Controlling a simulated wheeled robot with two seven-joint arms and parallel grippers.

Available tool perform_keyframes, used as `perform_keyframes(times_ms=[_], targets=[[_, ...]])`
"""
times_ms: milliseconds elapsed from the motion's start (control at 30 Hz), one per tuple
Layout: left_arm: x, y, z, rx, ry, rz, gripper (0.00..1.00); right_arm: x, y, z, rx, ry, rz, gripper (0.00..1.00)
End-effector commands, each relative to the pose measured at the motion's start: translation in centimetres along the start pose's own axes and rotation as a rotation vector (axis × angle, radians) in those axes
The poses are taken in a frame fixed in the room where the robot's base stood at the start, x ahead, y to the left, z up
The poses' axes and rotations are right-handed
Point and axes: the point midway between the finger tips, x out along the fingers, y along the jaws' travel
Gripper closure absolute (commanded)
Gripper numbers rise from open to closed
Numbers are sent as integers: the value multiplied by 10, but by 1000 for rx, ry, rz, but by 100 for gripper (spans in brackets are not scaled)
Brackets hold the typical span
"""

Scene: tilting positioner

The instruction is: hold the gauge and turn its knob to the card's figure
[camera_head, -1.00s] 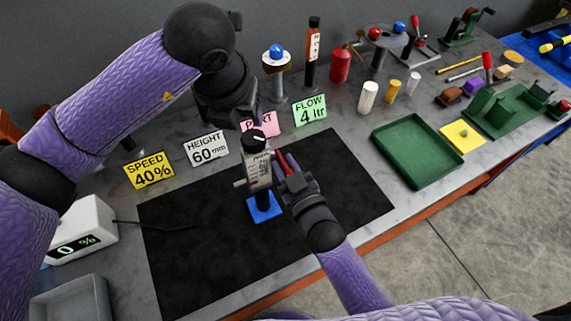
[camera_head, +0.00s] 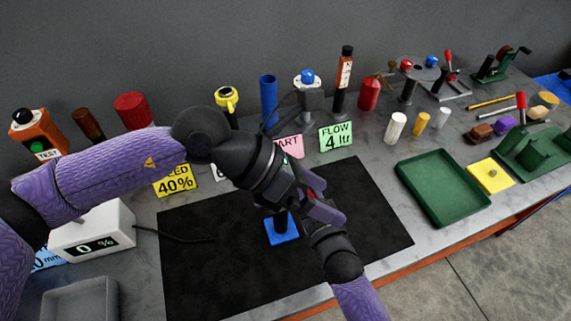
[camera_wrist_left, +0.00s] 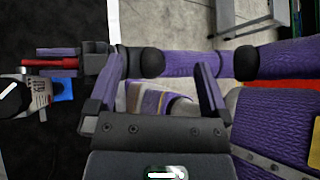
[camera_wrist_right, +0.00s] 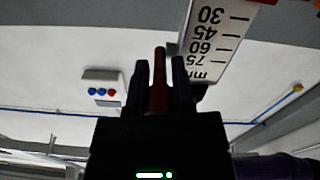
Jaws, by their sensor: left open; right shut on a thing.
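The gauge shows its blue base (camera_head: 271,233) and black post in the head view; my left arm hides its upper part. The left wrist view shows its black knob (camera_wrist_left: 12,98) with a white line. In the right wrist view its mm scale (camera_wrist_right: 212,45) reads 30 to 75. My right gripper (camera_wrist_right: 159,75) is shut on a red bar (camera_wrist_right: 159,90) beside the scale. My left gripper (camera_head: 326,196) is open and empty, right of the gauge and over my right gripper.
A yellow speed card (camera_head: 176,181), a pink card (camera_head: 290,147) and a green flow card (camera_head: 336,137) stand behind the black mat (camera_head: 370,220). A white display box (camera_head: 92,229) reads 0 %. A green tray (camera_head: 445,187) is at right. The mat's right part is clear.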

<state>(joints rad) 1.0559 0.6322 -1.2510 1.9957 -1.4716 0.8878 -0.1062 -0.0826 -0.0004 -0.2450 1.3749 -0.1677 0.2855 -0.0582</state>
Motion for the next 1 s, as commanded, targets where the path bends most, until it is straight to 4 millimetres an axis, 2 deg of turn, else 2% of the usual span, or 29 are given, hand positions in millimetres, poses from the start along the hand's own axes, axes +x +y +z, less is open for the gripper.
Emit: perform_keyframes(times_ms=[33, 100, 167, 200, 267, 333, 400, 500, 633, 1000], targets=[[-3, -12, 3, 50, -147, -65, 0, 0, 0, 0, 1, -1, 0, 100], [-15, -17, 14, 98, -389, -58, 0, 0, 0, 0, 1, -1, 0, 100], [-29, -7, 16, 98, -552, 49, 0, 0, 0, 0, 1, -1, 0, 100], [-38, 6, 13, 82, -621, 157, 0, 0, 0, 0, 1, -1, 0, 100], [-51, 27, -1, 49, -658, 339, 0, 0, 0, 0, 1, -1, 0, 100], [-62, 50, -26, 10, -621, 534, 0, 0, 0, 0, 1, -1, 0, 100], [-71, 65, -51, -23, -545, 679, 0, 0, 0, 0, 1, -1, 0, 100], [-77, 75, -76, -46, -449, 793, 0, 0, 0, 0, 1, -1, 0, 100], [-71, 88, -81, -53, -408, 830, 0, 0, 0, 0, 1, -1, 0, 100], [-17, 153, -49, -50, -412, 828, 0, 0, 0, 0, 1, -1, 0, 100]])
